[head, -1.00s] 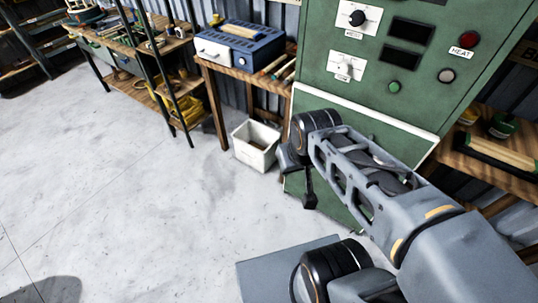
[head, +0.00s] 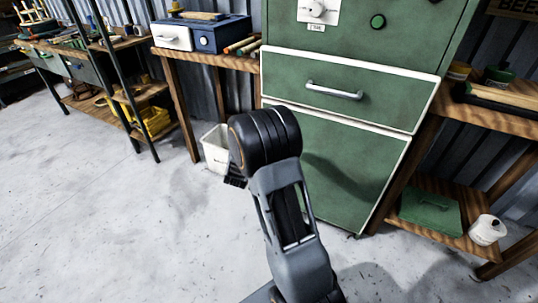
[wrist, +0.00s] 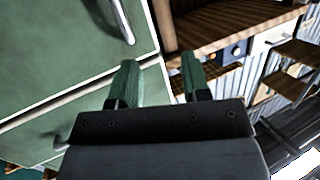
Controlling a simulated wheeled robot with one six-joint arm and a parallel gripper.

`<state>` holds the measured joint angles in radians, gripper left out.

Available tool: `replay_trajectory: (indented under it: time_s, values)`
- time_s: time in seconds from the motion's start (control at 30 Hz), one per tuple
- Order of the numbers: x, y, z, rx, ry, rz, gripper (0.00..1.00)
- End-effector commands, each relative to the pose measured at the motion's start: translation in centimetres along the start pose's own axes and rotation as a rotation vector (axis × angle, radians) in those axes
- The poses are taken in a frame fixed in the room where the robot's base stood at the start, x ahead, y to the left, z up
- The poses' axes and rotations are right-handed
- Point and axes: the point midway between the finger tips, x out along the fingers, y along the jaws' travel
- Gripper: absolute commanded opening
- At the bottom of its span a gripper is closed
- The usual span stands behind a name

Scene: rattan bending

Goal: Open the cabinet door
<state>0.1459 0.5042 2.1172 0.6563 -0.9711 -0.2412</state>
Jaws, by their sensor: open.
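The green cabinet (head: 340,165) stands at centre right in the head view. Its upper drawer front (head: 390,105) is shut and carries a horizontal metal handle (head: 334,90). The large door panel (head: 350,165) below it looks shut; my arm covers its left part, and I see no handle on it there. In the wrist view, green panels (wrist: 60,50) fill the left side, with a metal handle (wrist: 122,20) at the top and another (wrist: 62,142) lower left. My gripper (wrist: 158,82) is open and empty, its green fingers beside the panel edge, apart from both handles.
A wooden bench with a blue box (head: 215,35) stands left of the cabinet. A white bin (head: 216,150) is on the floor, partly behind my arm. A wooden shelf (head: 480,120) stands right. The floor (head: 90,220) at left is clear.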

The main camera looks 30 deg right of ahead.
Motion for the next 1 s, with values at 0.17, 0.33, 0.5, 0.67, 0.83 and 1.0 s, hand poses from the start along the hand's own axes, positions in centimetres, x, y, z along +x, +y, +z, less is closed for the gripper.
replay_trajectory:
  time_s: [0.17,0.33,0.5,0.67,0.83,1.0]
  values:
    - [2.0,3.1,5.2,-0.033,0.114,0.132,0.43]
    - [2.8,4.3,6.3,-0.049,0.165,0.188,0.43]
    - [4.9,5.0,6.1,-0.052,0.175,0.199,0.43]
    - [7.9,5.7,5.6,-0.052,0.175,0.198,0.43]
    - [11.0,6.2,5.0,-0.051,0.175,0.196,0.43]
    - [13.4,6.6,4.5,-0.052,0.174,0.195,0.43]
